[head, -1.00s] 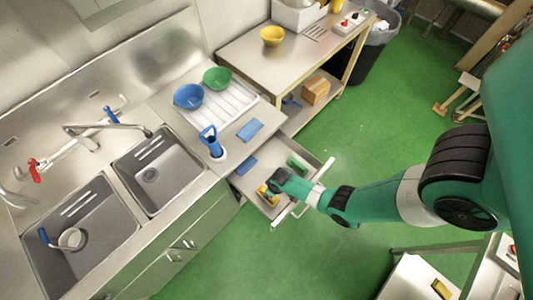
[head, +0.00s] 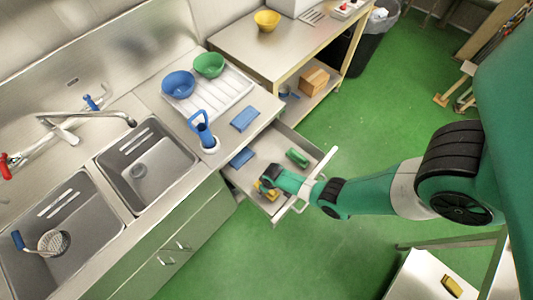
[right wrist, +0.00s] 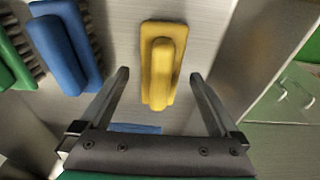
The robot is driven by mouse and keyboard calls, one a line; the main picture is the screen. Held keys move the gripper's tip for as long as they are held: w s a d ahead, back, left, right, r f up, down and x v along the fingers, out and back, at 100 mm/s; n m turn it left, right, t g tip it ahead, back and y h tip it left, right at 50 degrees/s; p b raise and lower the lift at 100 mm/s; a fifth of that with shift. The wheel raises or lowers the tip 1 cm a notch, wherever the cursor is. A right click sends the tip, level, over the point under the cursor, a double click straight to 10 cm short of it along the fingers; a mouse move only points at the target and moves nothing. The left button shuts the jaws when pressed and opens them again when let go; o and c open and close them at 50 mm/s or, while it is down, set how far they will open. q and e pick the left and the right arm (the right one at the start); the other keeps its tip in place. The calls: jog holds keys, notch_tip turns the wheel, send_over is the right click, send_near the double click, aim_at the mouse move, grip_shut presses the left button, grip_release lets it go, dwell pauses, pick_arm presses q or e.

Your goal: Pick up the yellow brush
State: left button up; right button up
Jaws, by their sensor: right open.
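The yellow brush (right wrist: 160,65) lies in the open drawer, seen from above in the right wrist view. My right gripper (right wrist: 160,85) is open, with one finger on each side of the brush's near end and clear gaps to both. I cannot tell how far above the brush the fingers are. In the head view the right gripper (head: 268,180) reaches over the drawer (head: 272,150) and partly hides the yellow brush (head: 266,192). My left gripper is not in view.
A blue brush (right wrist: 65,45) and a green brush (right wrist: 14,60) lie left of the yellow one in the wrist view. The drawer wall (right wrist: 235,60) is close on the right. Two sinks, bowls on a drying rack (head: 215,105) and a blue-handled tool (head: 203,132) are on the counter.

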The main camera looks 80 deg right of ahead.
jog(key=shift+f, duration=0.25)
dwell(0.5)
jog(key=c, duration=1.5)
notch_tip(320, 180, up, 11)
jog(key=p, duration=1)
jog(key=shift+f, duration=0.1)
jog(key=shift+c, duration=0.2)
jog(key=shift+f, duration=0.1)
